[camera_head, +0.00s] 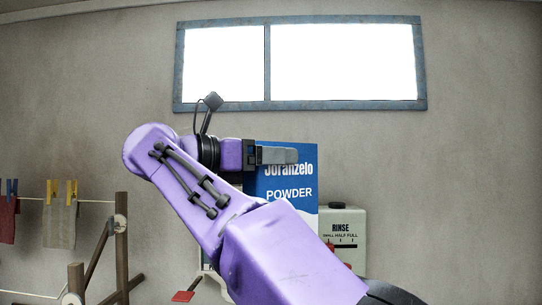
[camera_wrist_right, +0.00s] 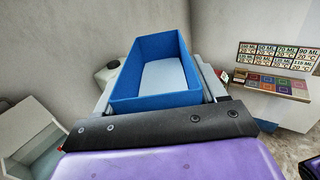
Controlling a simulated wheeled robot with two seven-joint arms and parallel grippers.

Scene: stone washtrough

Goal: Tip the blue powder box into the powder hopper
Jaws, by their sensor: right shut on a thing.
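My right gripper (camera_head: 278,155) is shut on the blue powder box (camera_head: 284,187), raised in front of the wall. Its front reads "Joranzelo POWDER"; my purple right arm hides its lower part. In the right wrist view the box (camera_wrist_right: 124,80) is open at the top, with pale powder (camera_wrist_right: 165,76) inside and grey fingers on both sides. The box looks upright or nearly so. I cannot pick out the powder hopper with certainty in either view. My left gripper is not in view.
A pale "RINSE" container (camera_head: 343,226) stands right of the box. A washing line with pegged cloths (camera_head: 59,226) hangs on a wooden frame (camera_head: 122,250) at left. The right wrist view shows a pale basin (camera_wrist_right: 35,135) and a panel of coloured squares (camera_wrist_right: 268,82) under measure cards (camera_wrist_right: 277,56).

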